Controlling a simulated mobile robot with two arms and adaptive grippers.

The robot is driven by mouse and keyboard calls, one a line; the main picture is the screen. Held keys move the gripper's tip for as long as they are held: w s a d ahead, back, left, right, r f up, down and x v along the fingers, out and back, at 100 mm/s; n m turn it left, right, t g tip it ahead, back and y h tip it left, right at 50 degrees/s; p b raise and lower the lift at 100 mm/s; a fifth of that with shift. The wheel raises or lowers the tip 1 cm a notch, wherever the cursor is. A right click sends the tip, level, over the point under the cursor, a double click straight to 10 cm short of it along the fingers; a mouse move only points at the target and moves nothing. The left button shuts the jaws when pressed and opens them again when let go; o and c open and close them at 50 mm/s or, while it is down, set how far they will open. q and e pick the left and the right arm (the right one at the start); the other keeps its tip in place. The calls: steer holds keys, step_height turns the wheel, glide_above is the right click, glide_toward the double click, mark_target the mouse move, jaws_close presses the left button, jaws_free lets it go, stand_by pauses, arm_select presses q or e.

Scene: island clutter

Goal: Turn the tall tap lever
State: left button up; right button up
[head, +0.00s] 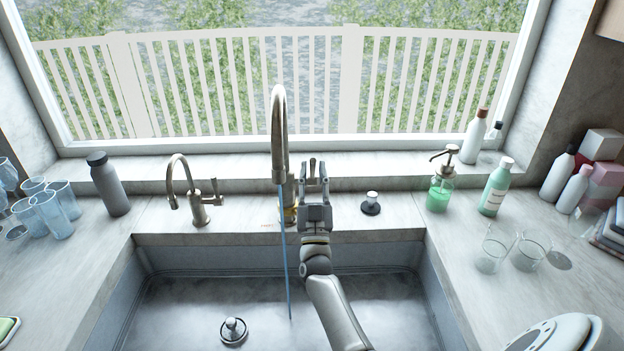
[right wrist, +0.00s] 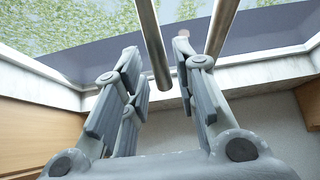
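The tall tap (head: 278,125) is a brushed metal gooseneck at the back of the sink. A thin blue stream of water (head: 286,250) runs from its spout into the basin. Its lever (head: 312,163) stands upright to the right of the neck, partly hidden by my right gripper (head: 314,177). My right gripper is open, fingers pointing at the lever; contact cannot be made out. In the right wrist view the fingers (right wrist: 157,62) are apart, with the tap's metal tube (right wrist: 153,50) showing between them. My left gripper is not in view.
A smaller tap (head: 186,190) stands to the left, a black-based knob (head: 371,203) to the right. A green soap dispenser (head: 441,187) and a green bottle (head: 495,188) stand farther right. A dark bottle (head: 108,185) is at left. A drain plug (head: 234,330) lies in the sink (head: 180,310).

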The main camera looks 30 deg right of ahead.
steer(key=shift+a, duration=0.1)
steer(key=shift+s+a+f+t+h, duration=0.1)
steer(key=shift+s+f+t+h, duration=0.25)
steer(key=shift+t+h, duration=0.25)
jaws_close()
stand_by(0.3)
